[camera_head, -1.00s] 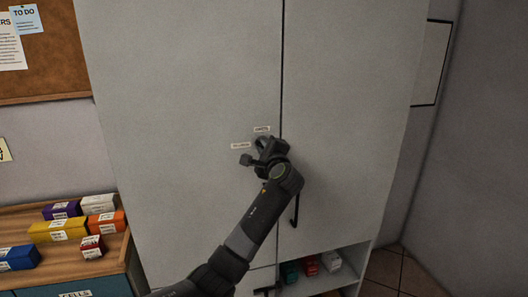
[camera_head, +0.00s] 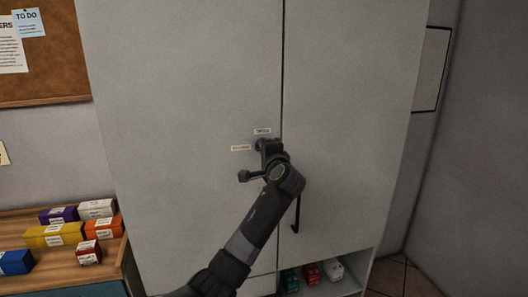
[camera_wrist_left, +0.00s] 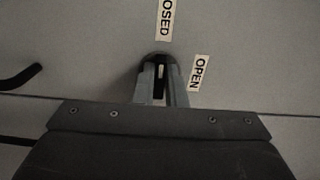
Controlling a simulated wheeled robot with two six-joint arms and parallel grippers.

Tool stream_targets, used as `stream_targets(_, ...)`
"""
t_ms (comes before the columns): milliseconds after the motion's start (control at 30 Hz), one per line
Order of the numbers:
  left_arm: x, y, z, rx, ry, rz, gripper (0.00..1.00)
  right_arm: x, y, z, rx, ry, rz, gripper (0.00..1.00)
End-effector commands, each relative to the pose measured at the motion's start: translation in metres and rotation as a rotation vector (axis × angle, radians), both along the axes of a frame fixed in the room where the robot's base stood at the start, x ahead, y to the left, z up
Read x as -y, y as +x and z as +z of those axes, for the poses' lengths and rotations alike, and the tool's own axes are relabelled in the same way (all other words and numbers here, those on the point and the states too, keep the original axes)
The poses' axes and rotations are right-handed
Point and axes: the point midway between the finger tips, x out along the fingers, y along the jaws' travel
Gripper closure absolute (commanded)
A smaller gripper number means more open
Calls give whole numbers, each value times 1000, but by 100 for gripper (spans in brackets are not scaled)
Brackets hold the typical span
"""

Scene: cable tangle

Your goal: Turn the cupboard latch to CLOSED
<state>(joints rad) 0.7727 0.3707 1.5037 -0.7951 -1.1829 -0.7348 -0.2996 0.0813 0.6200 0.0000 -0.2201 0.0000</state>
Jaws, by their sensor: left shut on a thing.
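The latch (camera_head: 258,146) is a dark round piece on the left cupboard door, close to the seam; my left gripper mostly covers it. My left gripper (camera_head: 265,147) is at the latch. In the left wrist view the fingers (camera_wrist_left: 161,88) are shut on the latch (camera_wrist_left: 155,57), whose dark base shows beyond the tips. The CLOSED label (camera_wrist_left: 166,19) is straight above the latch in that view, and the OPEN label (camera_wrist_left: 200,72) is to its right. In the head view the CLOSED label (camera_head: 241,148) is left of the latch and the OPEN label (camera_head: 262,131) above it. The exact lever angle is hidden.
The pale cupboard (camera_head: 185,105) fills the middle. A black door handle (camera_head: 296,213) hangs below right of my gripper. Several small boxes lie on the wooden top (camera_head: 60,270) at lower left. An open shelf (camera_head: 318,287) is at the bottom right.

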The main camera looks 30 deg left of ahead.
Motion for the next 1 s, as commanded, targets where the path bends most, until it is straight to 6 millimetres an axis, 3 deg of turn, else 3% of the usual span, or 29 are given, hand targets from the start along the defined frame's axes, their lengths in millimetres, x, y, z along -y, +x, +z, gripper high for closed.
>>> stream_targets(267, 0, 0, -1, 0, -4, 1, 100, 0, 0, 0, 0, 0, 0, 64)
stream_targets(300, 0, 0, -1, 0, -4, 1, 85, 0, 0, 0, 0, 0, 0, 64)
stream_targets(433, 0, 0, -1, 0, -3, 0, 68, -1, 0, 0, 0, 1, 0, 64)
stream_targets(767, 2, -1, -1, 0, -1, 0, 67, -2, 0, -1, 0, 3, -1, 64)
stream_targets(1000, 22, -18, -3, 3, -3, -3, 67, -2, 0, -11, 0, 3, -1, 64)
